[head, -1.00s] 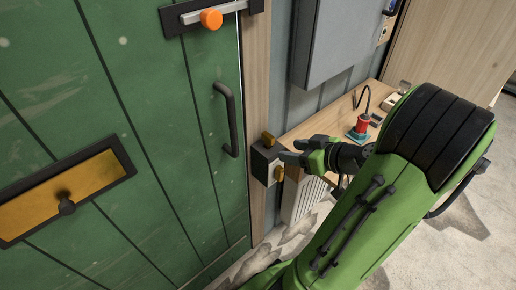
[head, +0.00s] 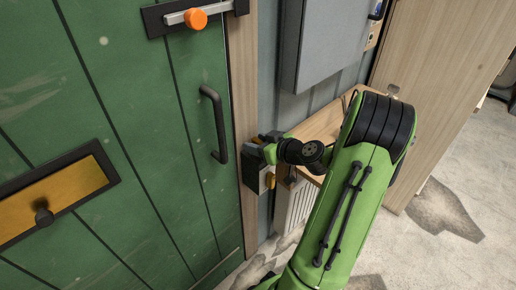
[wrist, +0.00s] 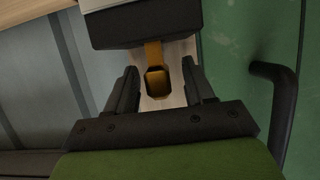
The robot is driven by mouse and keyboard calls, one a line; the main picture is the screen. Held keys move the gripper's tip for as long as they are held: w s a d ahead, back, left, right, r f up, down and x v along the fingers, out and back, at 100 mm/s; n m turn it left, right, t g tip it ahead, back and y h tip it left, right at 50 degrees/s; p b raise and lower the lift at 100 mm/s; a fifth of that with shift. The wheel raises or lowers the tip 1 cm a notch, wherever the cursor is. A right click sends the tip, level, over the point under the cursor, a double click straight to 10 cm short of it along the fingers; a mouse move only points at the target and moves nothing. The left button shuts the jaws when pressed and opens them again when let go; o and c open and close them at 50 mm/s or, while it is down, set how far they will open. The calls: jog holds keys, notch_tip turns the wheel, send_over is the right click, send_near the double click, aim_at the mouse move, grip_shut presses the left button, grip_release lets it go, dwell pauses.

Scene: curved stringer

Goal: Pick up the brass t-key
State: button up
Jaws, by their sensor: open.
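A brass piece (wrist: 156,52), which looks like the brass t-key, sticks out from a dark box in the wrist view. It lies between the two dark fingers of my gripper (wrist: 160,70), with a gap on each side. My gripper is open and its fingertips are close to the box. In the head view my gripper (head: 264,146) is at the top of the dark box (head: 251,172) on the door post. A brass part (head: 270,180) shows on the box's right side there; my gripper covers much of the box's top.
A green door (head: 130,130) with a dark pull handle (head: 215,122) stands left of the box; the handle is also close on the right in the wrist view. A wooden bench (head: 322,124) and a grey wall cabinet (head: 325,45) are to the right.

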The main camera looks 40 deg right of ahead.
jog(key=shift+c, duration=0.4)
grip_shut()
jog(key=shift+w, duration=0.1)
jog(key=shift+r, duration=0.3)
notch_tip(320, 180, up, 7)
jog(key=p, duration=0.2)
jog(key=shift+p, duration=0.4)
jog(key=s, duration=1.8)
jog(key=shift+d+f, duration=0.25)
jog(key=shift+f, duration=0.1)
